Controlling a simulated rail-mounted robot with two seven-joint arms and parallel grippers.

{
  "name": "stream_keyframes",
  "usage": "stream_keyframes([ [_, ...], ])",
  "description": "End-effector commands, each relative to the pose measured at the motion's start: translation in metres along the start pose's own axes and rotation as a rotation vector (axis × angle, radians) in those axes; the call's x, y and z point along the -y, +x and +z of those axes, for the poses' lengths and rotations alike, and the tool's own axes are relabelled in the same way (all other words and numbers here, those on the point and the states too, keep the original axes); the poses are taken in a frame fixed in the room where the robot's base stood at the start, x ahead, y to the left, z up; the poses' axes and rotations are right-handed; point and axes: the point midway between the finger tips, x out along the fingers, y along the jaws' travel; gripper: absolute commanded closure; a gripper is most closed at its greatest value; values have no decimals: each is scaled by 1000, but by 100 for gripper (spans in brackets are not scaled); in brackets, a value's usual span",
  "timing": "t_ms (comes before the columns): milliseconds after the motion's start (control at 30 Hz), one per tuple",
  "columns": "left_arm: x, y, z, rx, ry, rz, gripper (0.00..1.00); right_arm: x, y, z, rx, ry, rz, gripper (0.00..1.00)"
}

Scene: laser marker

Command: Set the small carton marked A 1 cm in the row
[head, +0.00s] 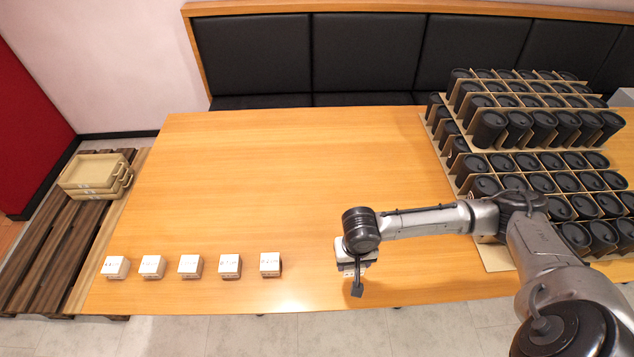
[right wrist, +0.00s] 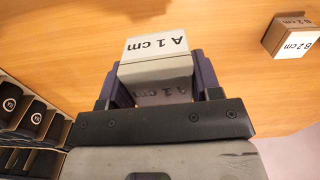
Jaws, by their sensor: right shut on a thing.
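The small carton marked A 1 cm (right wrist: 157,46) has a white label and sits between the two fingers of my right gripper (right wrist: 157,72), which is shut on it. In the head view my right gripper (head: 354,263) is near the table's front edge, right of the row, and mostly hides the carton. I cannot tell whether the carton touches the table. The row is several small white-topped cartons, its rightmost carton (head: 270,264) nearest my gripper. A carton marked B 2 cm (right wrist: 296,42) shows in the right wrist view, apart from the held one. My left gripper is out of view.
The wooden table (head: 270,180) is clear behind the row. Black canisters (head: 540,122) stand in stacked cardboard dividers at the right. Beige trays (head: 95,174) are stacked on a dark slatted pallet (head: 48,250) at the left. A black padded bench (head: 370,55) lies behind the table.

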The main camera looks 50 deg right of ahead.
Motion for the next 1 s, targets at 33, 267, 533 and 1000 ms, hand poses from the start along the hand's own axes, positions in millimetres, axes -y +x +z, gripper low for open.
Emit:
stream_keyframes([
  [33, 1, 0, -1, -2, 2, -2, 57, 1, 0, 0, 0, 22, -1, 67],
  [267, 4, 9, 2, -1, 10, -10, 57, 24, 17, -12, 0, 69, -6, 67],
  [533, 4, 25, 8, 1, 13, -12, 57, 72, 50, -40, -1, 68, -4, 67],
  [1000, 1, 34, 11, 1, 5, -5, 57, 102, 72, -58, 0, 66, -1, 67],
])
